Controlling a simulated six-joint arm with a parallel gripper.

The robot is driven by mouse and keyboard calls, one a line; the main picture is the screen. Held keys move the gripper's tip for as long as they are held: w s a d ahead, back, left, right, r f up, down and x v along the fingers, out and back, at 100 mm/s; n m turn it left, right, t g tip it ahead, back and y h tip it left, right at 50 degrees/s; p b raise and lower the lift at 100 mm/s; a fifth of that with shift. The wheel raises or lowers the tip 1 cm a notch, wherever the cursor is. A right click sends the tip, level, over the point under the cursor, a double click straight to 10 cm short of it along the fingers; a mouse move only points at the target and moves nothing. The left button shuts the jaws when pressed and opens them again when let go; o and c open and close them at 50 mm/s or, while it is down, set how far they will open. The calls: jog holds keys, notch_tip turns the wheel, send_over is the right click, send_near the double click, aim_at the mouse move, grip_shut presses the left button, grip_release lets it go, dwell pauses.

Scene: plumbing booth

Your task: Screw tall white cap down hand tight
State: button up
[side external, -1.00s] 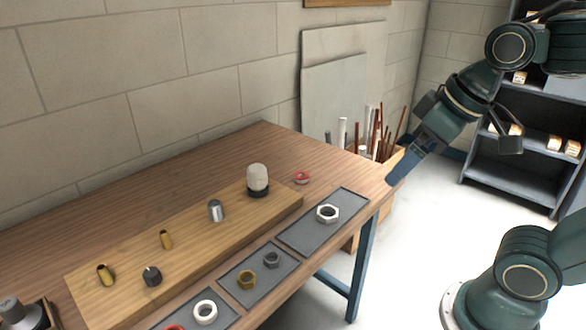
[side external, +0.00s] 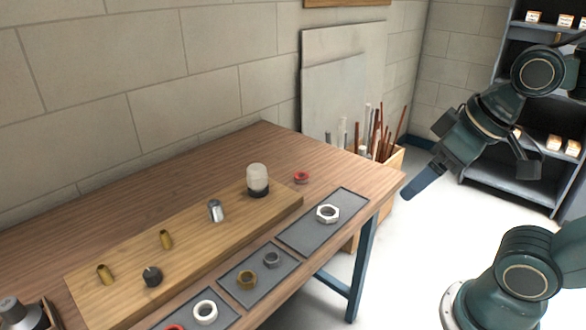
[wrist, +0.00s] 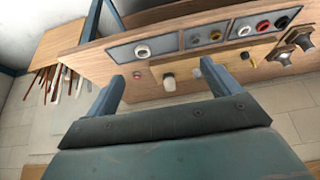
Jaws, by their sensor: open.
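The tall white cap (side external: 257,172) stands upright at the right end of the wooden board, on a dark collar or base (side external: 258,192). It also shows in the wrist view (wrist: 169,83), small and far off between the two fingers. I cannot tell from here how tightly it sits. My gripper (side external: 405,196) is open and empty, in the air beyond the right end of the bench, well apart from the cap. In the wrist view its fingers (wrist: 162,70) are spread wide with nothing between them.
The wooden board (side external: 120,258) also carries brass and grey fittings. Grey trays (side external: 300,238) along the front edge hold several nuts, including a white hex nut (side external: 328,213). A red part (side external: 301,177) lies right of the cap. A crate of pipes (side external: 385,160) stands behind.

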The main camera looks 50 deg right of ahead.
jog(key=shift+w, duration=0.1)
jog(key=shift+c, duration=0.6)
jog(key=w+r, duration=0.4)
jog(key=w, duration=0.7)
jog(key=n+g, duration=0.2)
jog(key=n, duration=0.1)
send_over(257, 166)
jog(key=s, duration=0.3)
notch_tip(257, 166, down, 10)
jog(key=shift+s+d+f+y, duration=0.15)
jog(key=shift+s+d+y, duration=0.05)
jog(key=shift+d+y, duration=0.2)
jog(key=shift+a+f, duration=0.1)
jog(key=shift+f, duration=0.05)
jog(key=shift+x, duration=6.7)
